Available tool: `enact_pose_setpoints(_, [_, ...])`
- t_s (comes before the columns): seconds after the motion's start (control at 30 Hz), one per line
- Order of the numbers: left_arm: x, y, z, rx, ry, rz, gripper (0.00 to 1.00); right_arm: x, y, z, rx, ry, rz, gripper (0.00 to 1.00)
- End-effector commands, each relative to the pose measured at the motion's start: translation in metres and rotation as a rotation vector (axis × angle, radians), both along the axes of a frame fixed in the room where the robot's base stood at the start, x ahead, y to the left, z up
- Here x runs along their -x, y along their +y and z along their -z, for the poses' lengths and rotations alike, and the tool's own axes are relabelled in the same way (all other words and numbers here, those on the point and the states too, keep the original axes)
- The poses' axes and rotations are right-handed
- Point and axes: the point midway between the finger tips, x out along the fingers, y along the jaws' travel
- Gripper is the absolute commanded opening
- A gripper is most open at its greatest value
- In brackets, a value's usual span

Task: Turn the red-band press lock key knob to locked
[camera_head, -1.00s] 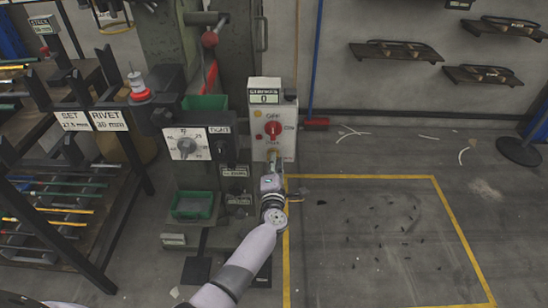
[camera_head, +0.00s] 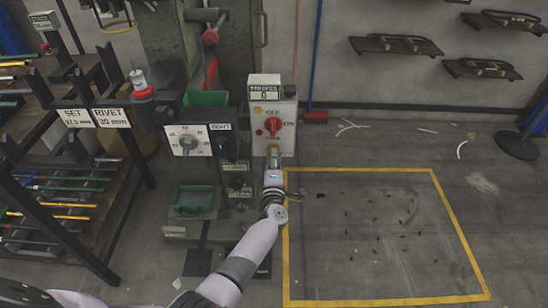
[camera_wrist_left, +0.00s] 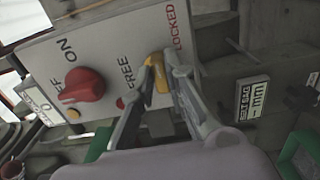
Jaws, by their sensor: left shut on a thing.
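The lock key knob (camera_wrist_left: 158,74) is a small yellow piece at the lower edge of the white control box (camera_head: 285,140), between the FREE and LOCKED labels in the left wrist view. My left gripper (camera_wrist_left: 160,72) has its two fingers closed around this knob, one on each side. In the head view my left gripper (camera_head: 273,160) reaches up to the bottom of the box front, and the knob is mostly hidden by it. The fingers cover part of the knob, so I cannot tell exactly which label it points at. My right gripper is not in view.
A larger red ON/OFF knob (camera_wrist_left: 84,85) sits beside the lock key on the same panel. A white dial (camera_head: 188,140) and a green tray (camera_head: 193,198) are to the left. A rod rack (camera_head: 60,190) stands at far left. The yellow-outlined floor (camera_head: 375,235) at right is largely clear.

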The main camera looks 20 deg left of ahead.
Motion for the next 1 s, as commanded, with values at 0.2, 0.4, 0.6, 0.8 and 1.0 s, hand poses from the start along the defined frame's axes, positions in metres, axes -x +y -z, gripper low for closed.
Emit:
enact_pose_setpoints(0.2, [0.001,-0.001,0.002,-0.002,0.004,0.003,0.19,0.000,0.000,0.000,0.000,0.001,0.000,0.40])
enact_pose_setpoints(0.4, [0.000,-0.001,0.001,-0.001,0.003,0.002,0.33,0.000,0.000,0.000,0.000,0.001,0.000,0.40])
enact_pose_setpoints(0.6, [0.000,0.000,0.000,-0.001,0.001,0.001,0.33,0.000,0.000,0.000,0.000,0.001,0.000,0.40])
enact_pose_setpoints(0.8, [0.007,-0.002,0.002,0.001,0.003,0.001,0.33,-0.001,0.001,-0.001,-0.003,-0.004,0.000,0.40])
enact_pose_setpoints(1.0, [0.036,-0.011,0.002,0.003,0.003,0.001,0.33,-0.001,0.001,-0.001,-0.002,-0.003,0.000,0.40])
